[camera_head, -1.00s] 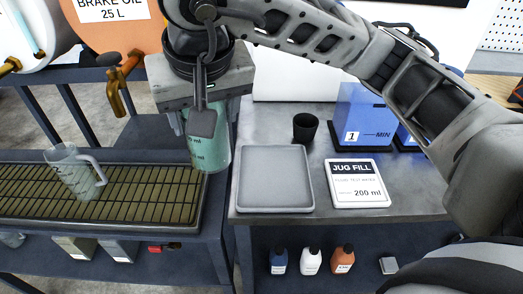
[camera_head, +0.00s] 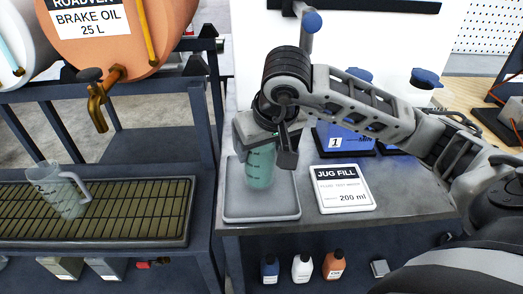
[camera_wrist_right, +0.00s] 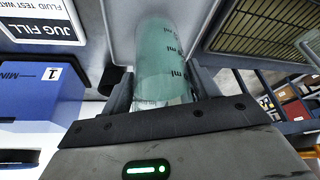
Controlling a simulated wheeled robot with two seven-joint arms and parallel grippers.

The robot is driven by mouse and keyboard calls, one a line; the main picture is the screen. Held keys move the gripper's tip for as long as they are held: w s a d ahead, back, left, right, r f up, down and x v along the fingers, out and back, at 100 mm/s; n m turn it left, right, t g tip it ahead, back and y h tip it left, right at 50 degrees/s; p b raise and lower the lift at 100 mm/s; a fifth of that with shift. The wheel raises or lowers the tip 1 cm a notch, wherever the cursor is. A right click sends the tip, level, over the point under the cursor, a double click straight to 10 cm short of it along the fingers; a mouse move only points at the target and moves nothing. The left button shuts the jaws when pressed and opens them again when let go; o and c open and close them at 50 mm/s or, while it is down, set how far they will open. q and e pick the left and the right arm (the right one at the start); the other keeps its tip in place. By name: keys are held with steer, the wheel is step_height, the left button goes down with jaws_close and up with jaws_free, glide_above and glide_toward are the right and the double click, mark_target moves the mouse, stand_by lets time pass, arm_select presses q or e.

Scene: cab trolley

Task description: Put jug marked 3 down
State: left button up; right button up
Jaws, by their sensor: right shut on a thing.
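A jug with green liquid (camera_head: 260,170) is in my right gripper (camera_head: 264,150), upright over the grey tray (camera_head: 262,210) on the bench. In the right wrist view the jug (camera_wrist_right: 165,65) sits between the fingers, with black "ml" marks on its side. Its number is not visible. The fingers are shut on it. I cannot tell whether its base touches the tray. Another clear jug (camera_head: 62,192), seemingly marked 2, stands on the drip grate (camera_head: 130,212) at the left. My left gripper is not in view.
A "JUG FILL" 200 ml card (camera_head: 343,188) lies right of the tray. A blue container marked 1 (camera_head: 340,137) stands behind it. A brake oil drum (camera_head: 120,35) with a tap is at upper left. Small bottles (camera_head: 302,268) stand on the shelf below.

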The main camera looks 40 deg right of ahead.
steer(key=shift+f, duration=0.95)
steer(key=o, duration=1)
steer(key=shift+o, duration=1)
steer(key=shift+a+r, duration=0.1)
steer(key=shift+r, duration=0.2)
steer(key=v, duration=1.1)
steer(key=shift+s+r, duration=0.15)
steer(key=shift+r, duration=0.2)
